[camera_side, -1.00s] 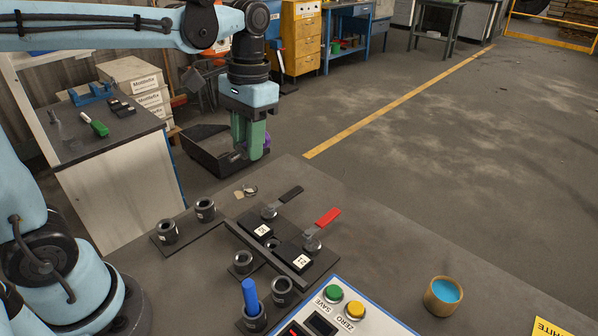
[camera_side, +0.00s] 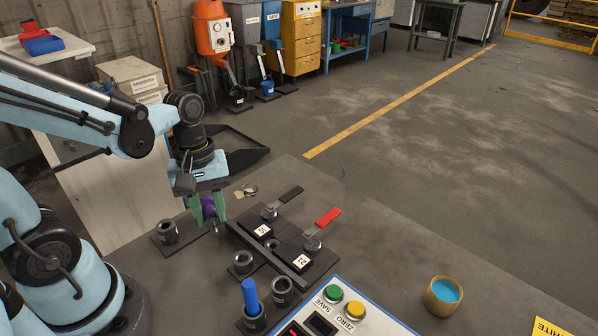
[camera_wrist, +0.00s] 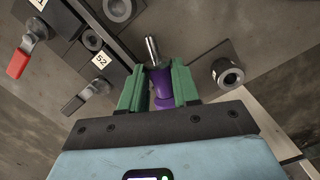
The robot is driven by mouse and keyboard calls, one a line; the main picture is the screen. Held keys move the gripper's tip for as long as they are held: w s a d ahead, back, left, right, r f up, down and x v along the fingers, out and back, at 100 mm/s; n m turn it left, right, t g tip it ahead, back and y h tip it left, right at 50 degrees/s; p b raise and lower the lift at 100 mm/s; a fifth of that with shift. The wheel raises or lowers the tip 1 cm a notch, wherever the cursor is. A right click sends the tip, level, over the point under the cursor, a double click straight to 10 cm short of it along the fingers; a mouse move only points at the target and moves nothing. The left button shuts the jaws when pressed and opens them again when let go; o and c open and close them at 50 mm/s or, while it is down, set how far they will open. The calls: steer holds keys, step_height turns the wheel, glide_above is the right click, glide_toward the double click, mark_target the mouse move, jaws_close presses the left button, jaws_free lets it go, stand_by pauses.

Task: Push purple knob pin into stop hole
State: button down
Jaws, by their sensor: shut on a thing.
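The purple knob pin (camera_wrist: 162,80) is between the two green fingers of my gripper (camera_wrist: 156,86). Its bright metal pin points away from the wrist camera, toward the dark plate. In the side view my gripper (camera_side: 208,212), with the purple knob (camera_side: 209,206), is low over the far end of the plate with black sockets. The far socket there is hidden behind it. I cannot tell whether the pin's tip touches or enters that socket. The near socket on that plate (camera_side: 167,231) is empty and shows in the wrist view (camera_wrist: 228,73). No stop label is readable.
Two labelled valve blocks, with a black lever (camera_side: 291,194) and a red lever (camera_side: 328,217), stand close to the right. A blue pin (camera_side: 250,293) stands in a front socket. A button panel (camera_side: 365,318) and a round cup (camera_side: 443,294) lie farther right. The table's right side has free room.

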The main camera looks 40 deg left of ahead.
mark_target(218, 244)
steer(key=shift+f, duration=2.6)
steer(key=c, duration=0.7)
jaws_free()
steer(key=shift+c, duration=0.2)
steer(key=shift+r, duration=0.15)
steer(key=shift+w+a+r, duration=0.1)
steer(key=shift+a+r, duration=0.15)
steer(key=shift+r, duration=1.7)
steer(key=shift+w+a+r, duration=0.1)
steer(key=shift+a+r, duration=0.1)
steer(key=shift+r, duration=1.75)
steer(key=shift+a+r, duration=0.25)
steer(key=shift+r, duration=1.7)
